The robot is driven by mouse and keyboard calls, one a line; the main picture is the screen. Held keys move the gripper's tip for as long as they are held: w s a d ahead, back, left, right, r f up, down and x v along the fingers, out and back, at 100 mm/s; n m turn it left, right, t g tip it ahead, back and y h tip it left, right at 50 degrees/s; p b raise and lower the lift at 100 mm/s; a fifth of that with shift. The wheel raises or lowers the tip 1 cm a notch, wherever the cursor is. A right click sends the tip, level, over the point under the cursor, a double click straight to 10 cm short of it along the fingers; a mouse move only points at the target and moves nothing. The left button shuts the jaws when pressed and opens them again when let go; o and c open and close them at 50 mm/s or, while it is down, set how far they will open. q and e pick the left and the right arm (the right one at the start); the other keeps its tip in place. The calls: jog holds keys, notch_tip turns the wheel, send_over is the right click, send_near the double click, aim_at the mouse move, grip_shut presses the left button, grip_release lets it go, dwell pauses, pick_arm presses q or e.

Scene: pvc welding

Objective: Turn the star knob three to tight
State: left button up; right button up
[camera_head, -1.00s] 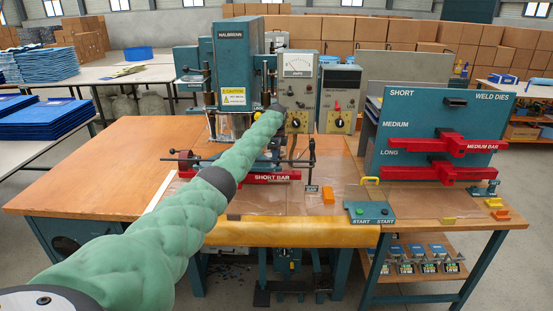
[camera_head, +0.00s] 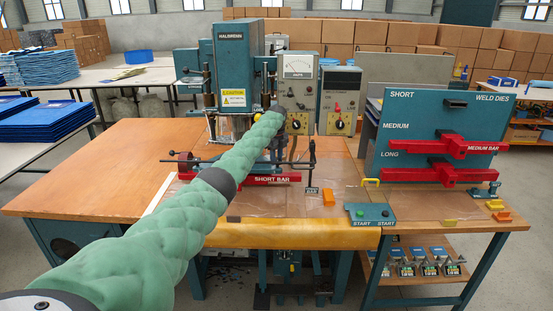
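My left arm, in a green padded sleeve, reaches from the lower left to the welding press (camera_head: 231,60). Its dark end (camera_head: 278,109) is in front of the press's right side, beside a yellow label (camera_head: 257,113). The fingers of my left gripper cannot be made out there, so I cannot tell whether they are open or shut or touch anything. I cannot make out a star knob; the arm covers part of the press around its end. The red short bar (camera_head: 265,180) sits under the press. My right gripper is not in view.
Control boxes with a meter (camera_head: 298,67) and dials (camera_head: 339,100) stand right of the press. A weld dies rack (camera_head: 400,108) with red bars stands at the right. The wooden table is clear at left.

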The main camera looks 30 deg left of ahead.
pick_arm(q)
jog(key=shift+w+r, duration=0.1)
jog(key=shift+r, duration=0.2)
jog(key=o, duration=1)
jog(key=shift+f, duration=0.2)
